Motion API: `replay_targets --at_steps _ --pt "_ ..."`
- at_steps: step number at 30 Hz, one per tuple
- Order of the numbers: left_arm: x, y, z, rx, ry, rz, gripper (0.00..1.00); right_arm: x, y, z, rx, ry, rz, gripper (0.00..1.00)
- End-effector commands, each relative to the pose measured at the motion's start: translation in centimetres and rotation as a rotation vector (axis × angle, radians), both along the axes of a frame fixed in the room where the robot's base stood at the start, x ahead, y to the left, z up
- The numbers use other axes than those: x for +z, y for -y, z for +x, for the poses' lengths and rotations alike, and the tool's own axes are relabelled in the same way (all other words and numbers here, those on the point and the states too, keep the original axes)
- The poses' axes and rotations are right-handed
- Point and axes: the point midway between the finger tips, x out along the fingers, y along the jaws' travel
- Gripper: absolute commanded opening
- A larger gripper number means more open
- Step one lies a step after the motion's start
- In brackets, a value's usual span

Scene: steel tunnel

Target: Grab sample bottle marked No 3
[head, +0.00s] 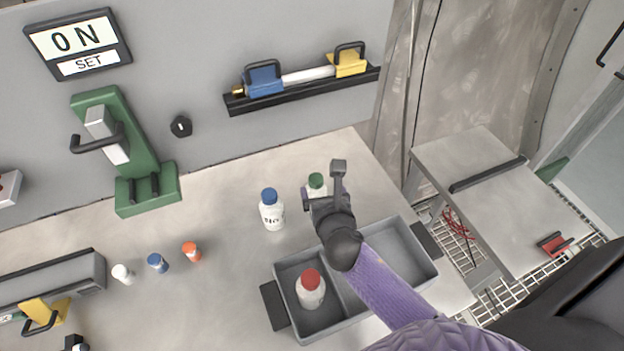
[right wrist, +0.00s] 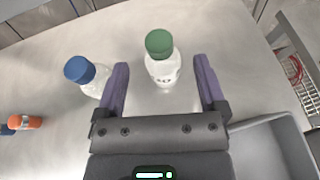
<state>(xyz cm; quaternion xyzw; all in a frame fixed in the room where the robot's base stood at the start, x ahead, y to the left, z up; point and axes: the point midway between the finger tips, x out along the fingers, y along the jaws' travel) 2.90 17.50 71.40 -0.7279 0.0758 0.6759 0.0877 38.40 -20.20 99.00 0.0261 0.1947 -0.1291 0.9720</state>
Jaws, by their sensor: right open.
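A white sample bottle with a green cap (head: 316,181) stands upright on the grey bench. It also shows in the right wrist view (right wrist: 161,65), ahead of and between my fingers, with gaps on both sides. Its label number is too small to read. My right gripper (right wrist: 162,78) is open and empty; in the head view it partly hides this bottle. A blue-capped white bottle (head: 271,212) stands to the left, its label showing "No" with an unclear number. A red-capped white bottle (head: 310,292) stands in the left compartment of the grey tray (head: 402,235). My left gripper is not in view.
A green lever stand (head: 147,190) is at the back left. A wall rack (head: 300,92) hangs behind. The bench between lever stand and bottles is clear.

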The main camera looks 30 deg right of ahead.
Motion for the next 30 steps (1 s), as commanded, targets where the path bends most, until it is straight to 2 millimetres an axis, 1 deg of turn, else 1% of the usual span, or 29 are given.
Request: replay_targets --at_steps 1,7,12,15,21,23,24,26,27,29,30 --pt "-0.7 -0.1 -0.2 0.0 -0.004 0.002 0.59 -0.7 0.2 1.0 -0.002 0.001 0.001 0.9" --pt "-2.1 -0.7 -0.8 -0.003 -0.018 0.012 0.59 -2.1 1.0 3.9 -0.003 0.0 0.001 0.9" --pt "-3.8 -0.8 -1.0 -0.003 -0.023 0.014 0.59 -3.5 1.6 7.0 -0.002 0.0 0.001 0.9" --pt "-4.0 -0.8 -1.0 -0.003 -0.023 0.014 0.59 -3.7 1.9 7.8 -0.002 -0.001 0.0 0.9" --pt "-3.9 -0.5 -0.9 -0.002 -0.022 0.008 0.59 -3.5 1.9 7.8 -0.001 0.0 0.0 0.9" --pt "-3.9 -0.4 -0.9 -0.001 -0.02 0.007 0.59 -3.5 1.9 7.8 -0.001 0.0 0.0 0.77" --pt "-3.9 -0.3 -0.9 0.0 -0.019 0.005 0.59 -3.4 1.9 7.8 -0.001 0.0 0.0 0.69" --pt "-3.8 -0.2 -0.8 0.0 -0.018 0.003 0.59 -3.5 1.9 7.8 -0.001 0.0 0.0 0.56" --pt "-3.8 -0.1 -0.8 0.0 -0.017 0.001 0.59 -3.5 1.9 7.8 -0.001 0.0 0.0 0.48" --pt "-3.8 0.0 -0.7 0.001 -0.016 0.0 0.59 -3.5 1.9 7.8 -0.001 0.0 0.0 0.35" --pt "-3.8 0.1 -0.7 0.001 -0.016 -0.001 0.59 -3.5 1.9 7.8 -0.001 0.0 0.0 0.26"
